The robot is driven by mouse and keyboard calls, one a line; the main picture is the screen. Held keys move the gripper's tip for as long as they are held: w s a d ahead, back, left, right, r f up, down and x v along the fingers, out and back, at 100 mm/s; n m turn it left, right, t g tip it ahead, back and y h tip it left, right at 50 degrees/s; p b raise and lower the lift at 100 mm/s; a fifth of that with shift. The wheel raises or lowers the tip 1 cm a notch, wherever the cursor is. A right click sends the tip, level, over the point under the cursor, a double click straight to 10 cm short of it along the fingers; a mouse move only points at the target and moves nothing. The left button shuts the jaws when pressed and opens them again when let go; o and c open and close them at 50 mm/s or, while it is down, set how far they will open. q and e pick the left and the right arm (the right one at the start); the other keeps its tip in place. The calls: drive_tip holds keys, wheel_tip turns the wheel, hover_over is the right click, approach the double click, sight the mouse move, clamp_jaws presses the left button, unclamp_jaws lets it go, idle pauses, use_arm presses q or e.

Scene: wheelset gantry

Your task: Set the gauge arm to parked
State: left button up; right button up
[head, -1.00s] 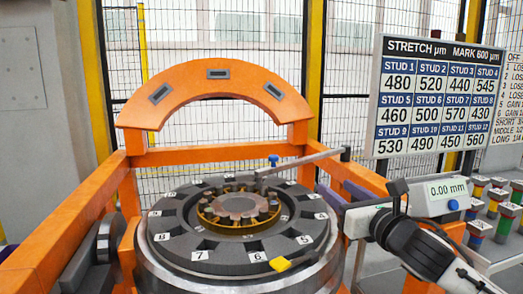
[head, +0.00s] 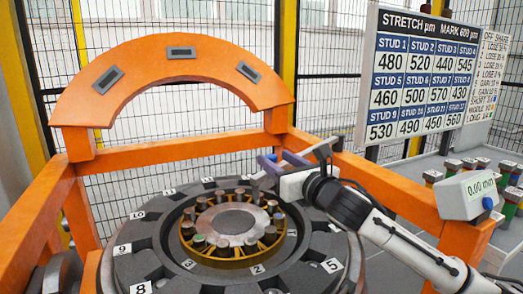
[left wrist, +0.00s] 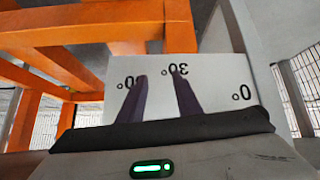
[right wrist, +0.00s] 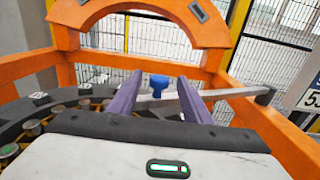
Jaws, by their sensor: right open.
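The gauge arm (right wrist: 218,94) is a thin grey bar with a blue knob (right wrist: 158,82), seen in the right wrist view. It reaches left from a dark pivot on the orange frame. My left gripper (left wrist: 160,78) is open and empty before a white plate (left wrist: 215,98) with degree marks.
The numbered dark ring (head: 140,232) with studs around its hub fills the lower middle. The orange gantry frame (head: 180,152) and its arch (head: 150,62) stand behind and beside it. A gauge readout box (head: 466,196) and several coloured blocks are at right. A stretch board (head: 425,75) hangs behind.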

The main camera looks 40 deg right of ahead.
drive_tip(key=p+x, duration=0.1)
drive_tip(key=x, duration=0.6)
drive_tip(key=shift+w, duration=0.2)
drive_tip(key=shift+f, duration=0.1)
drive_tip(key=shift+c, duration=0.3)
clamp_jaws()
